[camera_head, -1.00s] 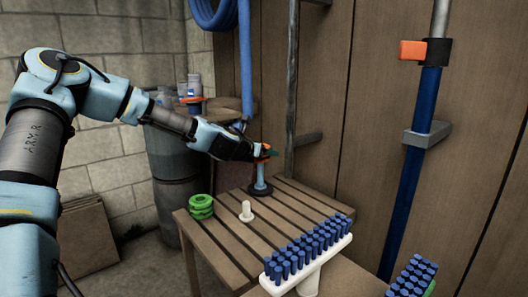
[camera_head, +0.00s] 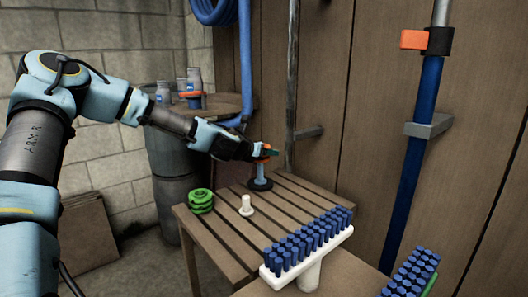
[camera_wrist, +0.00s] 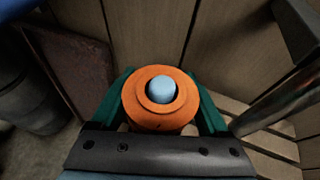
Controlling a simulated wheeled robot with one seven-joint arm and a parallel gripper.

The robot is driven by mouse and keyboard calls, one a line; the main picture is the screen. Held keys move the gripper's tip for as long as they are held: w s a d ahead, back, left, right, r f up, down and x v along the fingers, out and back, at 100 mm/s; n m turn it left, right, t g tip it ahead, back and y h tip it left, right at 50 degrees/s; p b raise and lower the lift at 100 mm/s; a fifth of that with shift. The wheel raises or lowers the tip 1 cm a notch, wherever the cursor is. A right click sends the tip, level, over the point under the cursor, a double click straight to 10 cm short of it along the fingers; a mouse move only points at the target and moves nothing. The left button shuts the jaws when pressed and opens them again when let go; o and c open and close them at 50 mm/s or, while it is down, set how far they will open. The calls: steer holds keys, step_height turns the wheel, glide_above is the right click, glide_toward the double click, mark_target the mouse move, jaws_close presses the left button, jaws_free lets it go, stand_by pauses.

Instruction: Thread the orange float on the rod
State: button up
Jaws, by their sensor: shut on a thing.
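The orange float (camera_head: 262,151) is a thick ring held in my gripper (camera_head: 267,151) over the slatted table. The light-blue rod (camera_head: 261,173) stands upright on a round black base (camera_head: 260,184) below it. In the wrist view, the float (camera_wrist: 146,116) lies between the two green fingers of my gripper (camera_wrist: 163,100), which are shut on its sides. The rounded blue tip of the rod (camera_wrist: 161,89) shows in the float's hole, so the float is around the rod's top. The lower rod is hidden in this view.
Green stacked rings (camera_head: 200,201) and a white peg (camera_head: 246,205) stand on the slatted table (camera_head: 228,240). A blue-bristled brush (camera_head: 305,252) is at the front. A dark metal pole (camera_head: 290,90) rises close behind the rod, against the wooden wall.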

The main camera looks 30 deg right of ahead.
steer(key=shift+f+b, duration=1.45)
steer(key=shift+f, duration=0.6)
steer(key=shift+f+b, duration=1.15)
steer(key=shift+f, duration=0.35)
steer(key=o, duration=1.2)
steer(key=shift+o, duration=0.2)
